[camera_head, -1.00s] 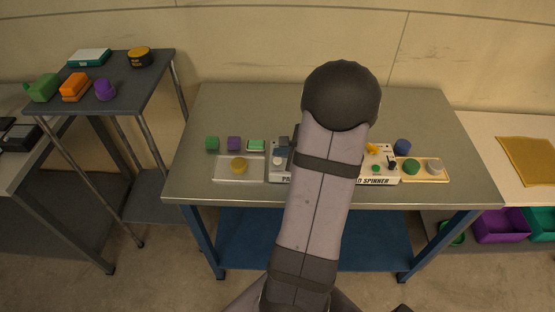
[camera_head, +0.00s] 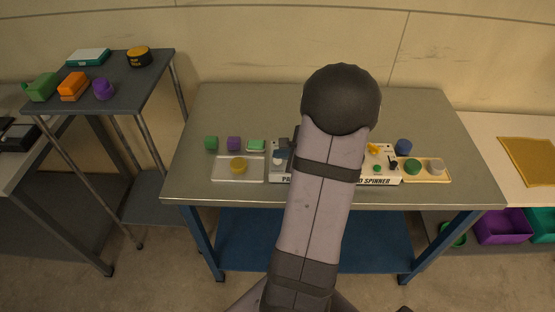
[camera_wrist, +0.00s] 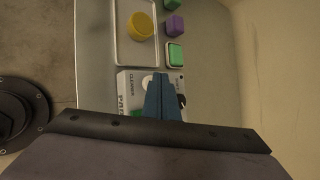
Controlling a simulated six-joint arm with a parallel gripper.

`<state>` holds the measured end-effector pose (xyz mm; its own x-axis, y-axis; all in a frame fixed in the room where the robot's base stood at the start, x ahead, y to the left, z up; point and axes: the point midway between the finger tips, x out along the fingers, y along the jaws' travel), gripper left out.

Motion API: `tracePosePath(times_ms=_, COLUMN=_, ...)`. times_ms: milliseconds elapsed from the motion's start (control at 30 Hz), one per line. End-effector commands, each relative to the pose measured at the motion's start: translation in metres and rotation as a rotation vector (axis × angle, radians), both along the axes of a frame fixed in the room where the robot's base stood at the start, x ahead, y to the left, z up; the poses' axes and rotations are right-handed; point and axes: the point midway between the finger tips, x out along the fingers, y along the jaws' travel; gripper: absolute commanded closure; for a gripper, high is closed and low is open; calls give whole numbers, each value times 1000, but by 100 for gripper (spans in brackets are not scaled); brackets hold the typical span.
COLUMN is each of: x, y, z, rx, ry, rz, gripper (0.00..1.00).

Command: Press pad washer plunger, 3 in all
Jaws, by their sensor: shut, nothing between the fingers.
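The pad washer (camera_head: 279,162) is a pale box on the steel table, left of my arm in the head view; my arm covers its right part. The plunger cannot be made out for certain, and the fingers hide part of the box top. Whether the fingertips touch it cannot be told.
A clear tray with a yellow disc (camera_head: 238,165) lies left of the washer, green and purple blocks (camera_head: 234,143) behind. The pad spinner (camera_head: 378,177) is right of my arm, beside a tray with a green disc (camera_head: 412,167). The table's back is clear.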

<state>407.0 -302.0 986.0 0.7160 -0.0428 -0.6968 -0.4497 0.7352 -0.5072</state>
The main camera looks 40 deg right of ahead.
Motion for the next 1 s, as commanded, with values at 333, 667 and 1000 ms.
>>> tracePosePath(times_ms=333, x=0, y=0, z=-4, rx=0, ry=0, rz=0, gripper=100)
tracePosePath(times_ms=667, x=0, y=0, z=-7, rx=0, ry=0, rz=0, gripper=100)
tracePosePath(times_ms=1000, x=0, y=0, z=-10, rx=0, ry=1, rz=-1, gripper=100)
